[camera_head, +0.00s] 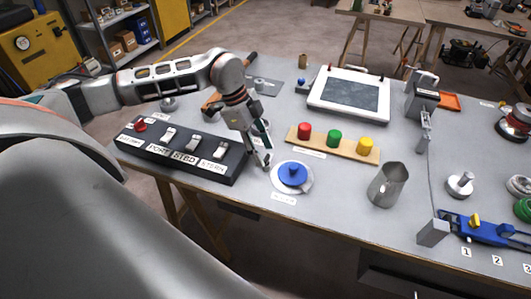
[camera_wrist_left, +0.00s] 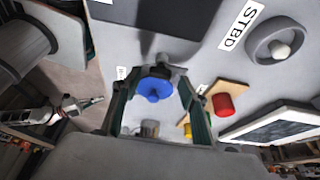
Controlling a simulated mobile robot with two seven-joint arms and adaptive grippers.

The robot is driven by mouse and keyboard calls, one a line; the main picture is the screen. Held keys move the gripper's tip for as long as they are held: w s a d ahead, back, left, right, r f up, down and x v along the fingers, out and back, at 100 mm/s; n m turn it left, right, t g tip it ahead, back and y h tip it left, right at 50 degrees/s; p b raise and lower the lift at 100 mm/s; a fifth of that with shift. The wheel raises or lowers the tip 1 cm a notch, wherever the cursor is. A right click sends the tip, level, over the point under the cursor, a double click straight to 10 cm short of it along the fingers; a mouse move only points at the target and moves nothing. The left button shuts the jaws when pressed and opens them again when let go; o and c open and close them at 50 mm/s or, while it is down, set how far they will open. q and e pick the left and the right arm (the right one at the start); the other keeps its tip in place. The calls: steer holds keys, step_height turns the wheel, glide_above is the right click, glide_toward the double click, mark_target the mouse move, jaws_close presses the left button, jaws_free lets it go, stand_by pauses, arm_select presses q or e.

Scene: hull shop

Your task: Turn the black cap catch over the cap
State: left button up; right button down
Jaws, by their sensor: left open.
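The blue cap (camera_head: 292,174) sits on a round white base on the grey bench, just right of my left gripper (camera_head: 263,158) in the head view. In the left wrist view the blue cap (camera_wrist_left: 155,88) shows between the two green fingers of my open left gripper (camera_wrist_left: 158,85). A small black piece (camera_wrist_left: 174,70), which looks like the cap catch, lies at the cap's edge there; whether a finger touches it I cannot tell. In the head view the catch is not clear. What seems to be my right gripper (camera_wrist_left: 85,104) shows small at the left of the wrist view.
A black switch panel (camera_head: 185,150) lies left of the gripper. A wooden strip (camera_head: 318,148) with red, green and yellow knobs lies behind the cap. A metal cup (camera_head: 388,186) stands to the right. Bare bench lies between cap and cup.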

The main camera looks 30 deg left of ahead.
arm_select(q)
steer(key=shift+x, duration=0.9)
steer(key=c, duration=1.1)
steer(key=shift+r, duration=0.1)
